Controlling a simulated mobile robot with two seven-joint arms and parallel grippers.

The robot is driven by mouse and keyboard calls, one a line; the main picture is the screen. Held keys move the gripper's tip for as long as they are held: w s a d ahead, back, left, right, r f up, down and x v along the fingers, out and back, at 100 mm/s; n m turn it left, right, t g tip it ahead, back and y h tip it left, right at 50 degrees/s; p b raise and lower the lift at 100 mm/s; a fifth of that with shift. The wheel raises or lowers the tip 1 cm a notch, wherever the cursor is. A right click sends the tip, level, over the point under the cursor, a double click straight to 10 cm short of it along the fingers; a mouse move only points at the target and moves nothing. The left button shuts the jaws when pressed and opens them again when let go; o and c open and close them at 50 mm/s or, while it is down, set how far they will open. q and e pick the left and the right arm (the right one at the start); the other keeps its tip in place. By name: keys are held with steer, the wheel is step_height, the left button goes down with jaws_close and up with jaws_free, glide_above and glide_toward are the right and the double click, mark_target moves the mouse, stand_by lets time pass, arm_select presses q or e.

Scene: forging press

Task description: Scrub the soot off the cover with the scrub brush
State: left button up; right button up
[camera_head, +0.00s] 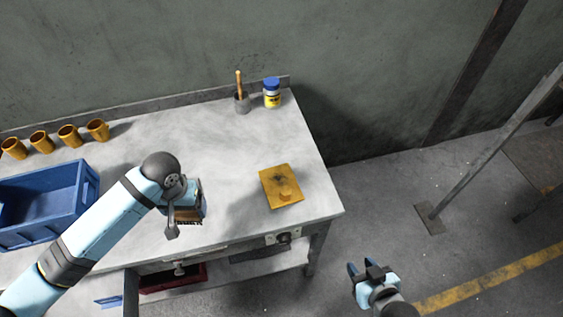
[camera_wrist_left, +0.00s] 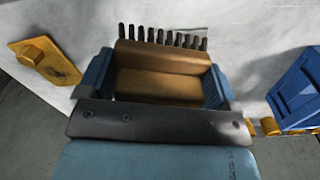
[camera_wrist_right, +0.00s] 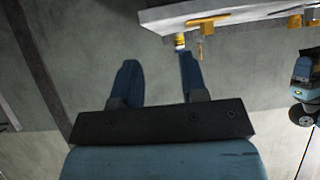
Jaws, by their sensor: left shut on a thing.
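The cover (camera_head: 281,187) is a flat yellow plate with a raised knob and a dark soot patch, lying near the right end of the grey table. It also shows at the left of the left wrist view (camera_wrist_left: 44,60). The scrub brush (camera_wrist_left: 165,75) has a brown wooden body and dark bristles. My left gripper (camera_head: 191,207) is shut on the brush, left of the cover and apart from it; the arm partly hides the brush in the head view. My right gripper (camera_head: 367,268) is open and empty, off the table's right front corner.
A blue crate (camera_head: 84,203) and several orange cups (camera_head: 69,135) stand on the table's left. A grey holder with a wooden-handled tool (camera_head: 241,103) and a blue-capped yellow jar (camera_head: 272,93) stand at the back. The tabletop between brush and cover is clear.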

arm_select(q)
steer(key=shift+s+a+r, duration=0.1)
steer(key=shift+s+r, duration=0.05)
steer(key=shift+r, duration=0.2)
arm_select(e)
steer(key=shift+w+r, duration=0.2)
steer(key=shift+r, duration=0.2)
arm_select(q)
steer(key=shift+s, duration=0.1)
arm_select(e)
steer(key=shift+c, duration=0.2)
